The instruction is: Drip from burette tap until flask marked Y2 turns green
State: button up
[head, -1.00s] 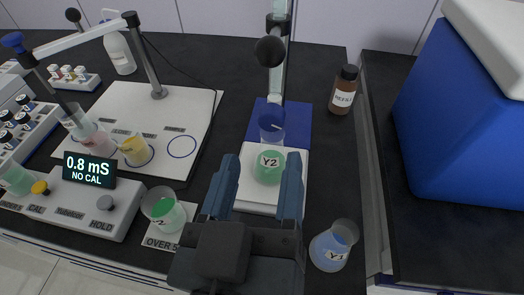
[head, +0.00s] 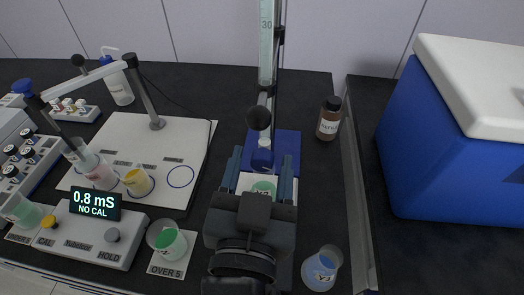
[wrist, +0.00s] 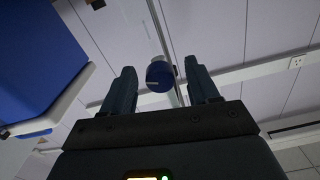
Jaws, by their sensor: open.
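The burette (head: 266,45) stands upright at the back, with a black round knob (head: 258,117) low on it. The flask marked Y2 (head: 263,187) holds green liquid on a white plate below; my gripper partly hides it and its label. My gripper (head: 262,156) is open, one finger on each side of a dark blue round part (head: 262,161). The wrist view shows a blue round knob (wrist: 160,76) between and beyond the fingertips, apart from both. It looks like the burette tap, but I cannot tell how it is turned.
The flask marked Y1 (head: 322,268) with blue liquid stands at the front right. A brown refill bottle (head: 329,118) is at the back right, before a blue cooler (head: 450,140).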

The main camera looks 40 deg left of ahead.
jog(key=shift+x, duration=0.8)
jog(key=c, duration=1)
jog(key=shift+d+n+p, duration=0.1)
jog(key=shift+n+p, duration=0.3)
jog(key=shift+n, duration=1.7)
jog(key=shift+c, duration=0.2)
jog(key=o, duration=1)
jog(key=shift+o, duration=0.2)
